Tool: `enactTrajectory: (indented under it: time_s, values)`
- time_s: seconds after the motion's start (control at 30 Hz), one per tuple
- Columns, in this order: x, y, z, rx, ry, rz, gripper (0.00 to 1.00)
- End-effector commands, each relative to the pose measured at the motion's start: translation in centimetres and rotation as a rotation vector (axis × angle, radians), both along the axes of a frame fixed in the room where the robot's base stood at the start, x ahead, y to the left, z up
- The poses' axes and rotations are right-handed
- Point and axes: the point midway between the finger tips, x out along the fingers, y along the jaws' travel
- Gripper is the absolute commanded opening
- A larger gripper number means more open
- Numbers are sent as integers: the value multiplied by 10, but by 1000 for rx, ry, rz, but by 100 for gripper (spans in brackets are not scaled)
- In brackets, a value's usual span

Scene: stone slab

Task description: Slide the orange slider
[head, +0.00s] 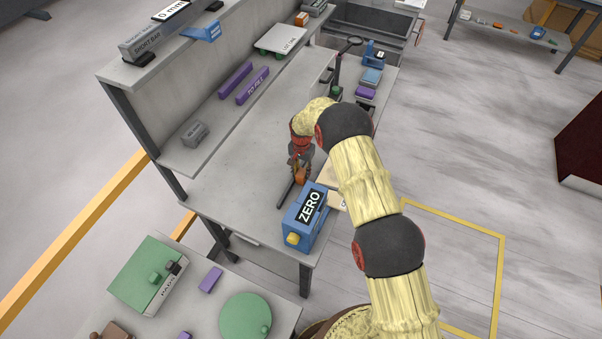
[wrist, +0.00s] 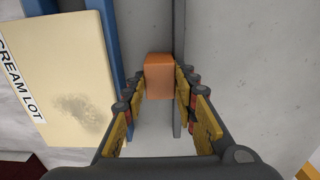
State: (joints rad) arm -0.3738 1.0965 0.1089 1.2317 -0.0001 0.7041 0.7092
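The orange slider (wrist: 158,76) is a small block in the middle of the wrist view. It sits at a grey track (wrist: 178,25) that runs up the picture. My gripper (wrist: 160,84) has one finger on each side of the slider, and both fingertips appear to touch its sides. In the head view my gripper (head: 299,168) points down at the worktop, with the slider (head: 300,175) partly hidden at its tips. A dark rail end (head: 285,194) shows beside it, left of the blue box marked ZERO (head: 304,222).
The cream board marked CREAM LOT (wrist: 55,75) lies close to the left of my gripper in the wrist view. A shelf with purple bars (head: 252,86) stands behind. The grey worktop (head: 235,180) left of my gripper is clear. A green disc (head: 245,318) is on the nearer table.

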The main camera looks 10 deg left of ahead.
Motion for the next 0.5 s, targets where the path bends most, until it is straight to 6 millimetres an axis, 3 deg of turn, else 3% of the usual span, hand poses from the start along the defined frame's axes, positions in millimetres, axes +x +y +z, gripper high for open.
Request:
enactTrajectory:
  time_s: [0.33, 0.5]
  values:
    - [0, 0, 0, 0, 0, 0, 47]
    - [0, 0, 0, 0, 0, 0, 47]
